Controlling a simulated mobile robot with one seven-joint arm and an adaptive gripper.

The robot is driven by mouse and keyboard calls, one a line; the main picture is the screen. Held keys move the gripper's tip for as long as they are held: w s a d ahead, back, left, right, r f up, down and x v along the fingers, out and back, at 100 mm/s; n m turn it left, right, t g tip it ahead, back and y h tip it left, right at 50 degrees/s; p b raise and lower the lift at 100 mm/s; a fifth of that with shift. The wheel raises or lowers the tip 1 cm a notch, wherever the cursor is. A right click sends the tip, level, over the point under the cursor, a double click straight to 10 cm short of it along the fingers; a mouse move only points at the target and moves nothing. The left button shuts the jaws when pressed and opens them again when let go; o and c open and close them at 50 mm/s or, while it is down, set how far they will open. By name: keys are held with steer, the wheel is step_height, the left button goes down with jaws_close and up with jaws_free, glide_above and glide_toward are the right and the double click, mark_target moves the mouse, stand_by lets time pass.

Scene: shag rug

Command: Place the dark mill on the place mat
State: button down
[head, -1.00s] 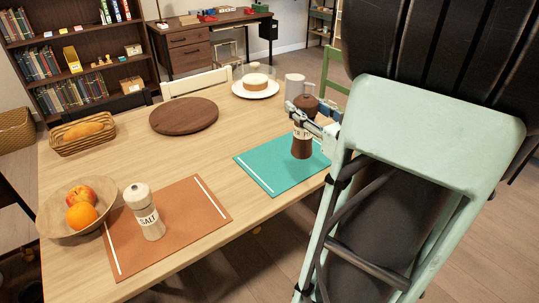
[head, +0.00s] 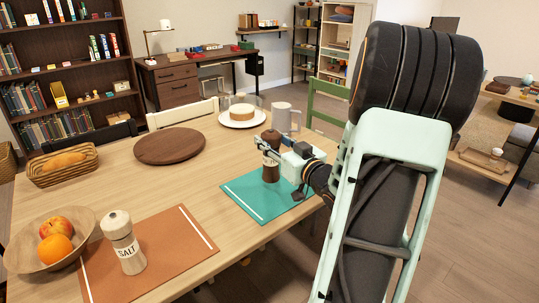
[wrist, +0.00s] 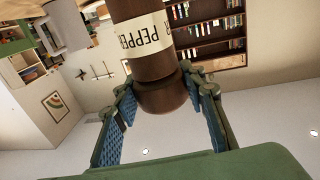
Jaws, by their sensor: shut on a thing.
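The dark mill (head: 270,174) is brown with a white label. It is upright over the teal place mat (head: 243,197), nearer its back edge. I cannot tell whether its base touches the mat. My gripper (head: 268,153) is shut on the mill's upper part and hides some of it. In the wrist view the mill (wrist: 153,67) shows its "PEPPER" label, and the fingers (wrist: 163,93) close on both sides of its rounded end. A rust place mat (head: 186,236) lies at the front left with a white salt mill (head: 122,243) upright on it.
A grey pitcher (head: 281,119) and a plate with a cake (head: 240,123) stand just behind the dark mill. A round wooden board (head: 170,146), a bread basket (head: 68,167) and a fruit bowl (head: 88,223) are further left. The table's middle is clear.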

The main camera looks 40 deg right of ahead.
mark_target(271, 163)
steer(key=shift+w+f+b, duration=0.2)
steer(key=shift+f+b, duration=0.2)
steer(key=shift+f, duration=0.6)
steer(key=shift+w+f+b, duration=0.15)
steer(key=shift+f+b, duration=0.25)
steer(key=shift+f, duration=0.55)
steer(key=shift+f, duration=0.2)
steer(key=c, duration=1.2)
jaws_free()
steer(key=shift+r, duration=0.1)
